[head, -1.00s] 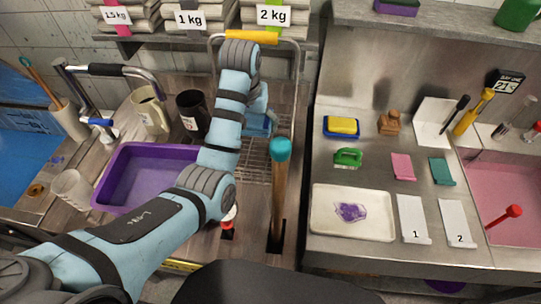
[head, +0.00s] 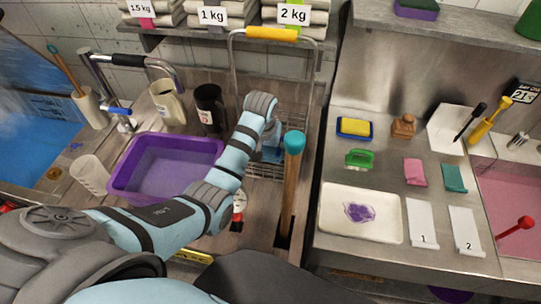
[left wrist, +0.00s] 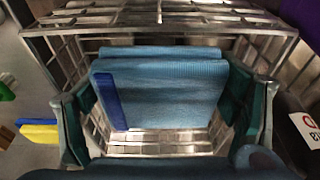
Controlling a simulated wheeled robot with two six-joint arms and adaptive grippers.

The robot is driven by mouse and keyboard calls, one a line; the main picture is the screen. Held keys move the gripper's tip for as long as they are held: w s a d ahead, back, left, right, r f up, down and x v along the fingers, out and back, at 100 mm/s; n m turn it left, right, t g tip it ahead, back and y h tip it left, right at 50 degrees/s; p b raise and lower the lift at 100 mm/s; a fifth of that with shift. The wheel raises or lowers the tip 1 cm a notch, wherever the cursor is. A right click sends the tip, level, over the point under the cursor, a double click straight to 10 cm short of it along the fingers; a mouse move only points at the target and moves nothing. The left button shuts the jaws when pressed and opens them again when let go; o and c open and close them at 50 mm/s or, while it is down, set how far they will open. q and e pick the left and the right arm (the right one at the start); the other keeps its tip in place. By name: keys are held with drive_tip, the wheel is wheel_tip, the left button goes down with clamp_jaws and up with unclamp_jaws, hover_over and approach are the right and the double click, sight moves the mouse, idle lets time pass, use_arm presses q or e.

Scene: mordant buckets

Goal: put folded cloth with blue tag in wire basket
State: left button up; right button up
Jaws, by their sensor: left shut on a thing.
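The folded blue cloth (left wrist: 165,85) has a darker blue tag (left wrist: 108,100) on its left edge. My left gripper (left wrist: 165,112) is shut on it, with one dark green finger at each side. The wire basket (left wrist: 245,20) surrounds the cloth in the left wrist view, and its mesh shows below the cloth. I cannot tell whether the cloth touches the basket floor. In the head view, the basket has a yellow handle (head: 272,33), and my left gripper (head: 270,140) reaches into it, covering part of the cloth (head: 271,153). My right gripper is not in view.
A teal-topped wooden stick (head: 288,190) stands close to the basket. A purple basin (head: 165,165) and a black mug (head: 210,107) are to its left. A steel counter at right holds a sponge (head: 355,127), a white tray (head: 335,225) and small cloths.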

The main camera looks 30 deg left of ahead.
sight(266, 159)
use_arm(q)
drive_tip(key=x, duration=0.2)
drive_tip(key=shift+f, duration=0.35)
drive_tip(key=shift+s, duration=0.1)
drive_tip(key=shift+f, duration=0.2)
drive_tip(key=shift+f, duration=0.3)
drive_tip(key=o, duration=1.8)
drive_tip(key=shift+r, duration=0.1)
